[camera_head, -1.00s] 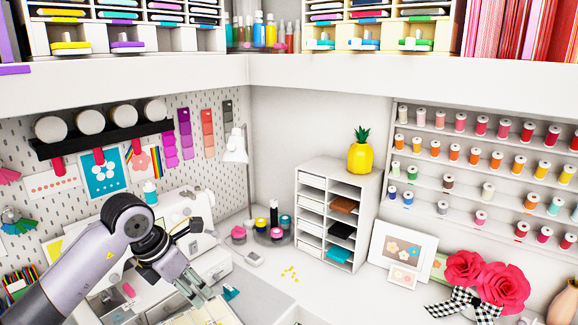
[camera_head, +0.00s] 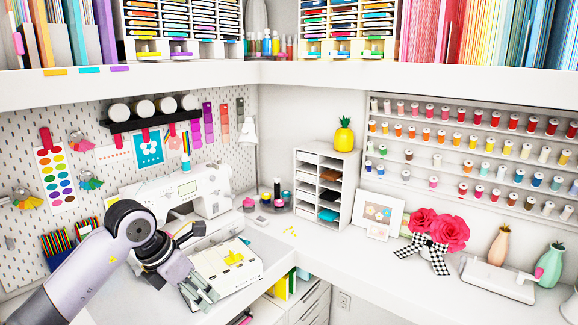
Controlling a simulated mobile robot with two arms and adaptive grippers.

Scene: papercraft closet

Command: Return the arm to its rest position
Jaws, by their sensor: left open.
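My left arm comes in from the lower left, and my left gripper (camera_head: 203,292) shows in the head view. Its fingers point down and to the right, apart and with nothing seen between them. The gripper appears in front of the near-left part of a cream-coloured device (camera_head: 243,268) with a yellow mark on the counter. I cannot tell whether it touches the device. My right gripper is not in view.
A white sewing machine (camera_head: 190,196) stands behind the gripper. A white cubby shelf (camera_head: 345,160) stands in the corner, with a framed picture (camera_head: 377,212) and red paper flowers (camera_head: 437,230) to its right. The counter (camera_head: 345,256) is partly clear. An overhead shelf (camera_head: 330,75) runs above.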

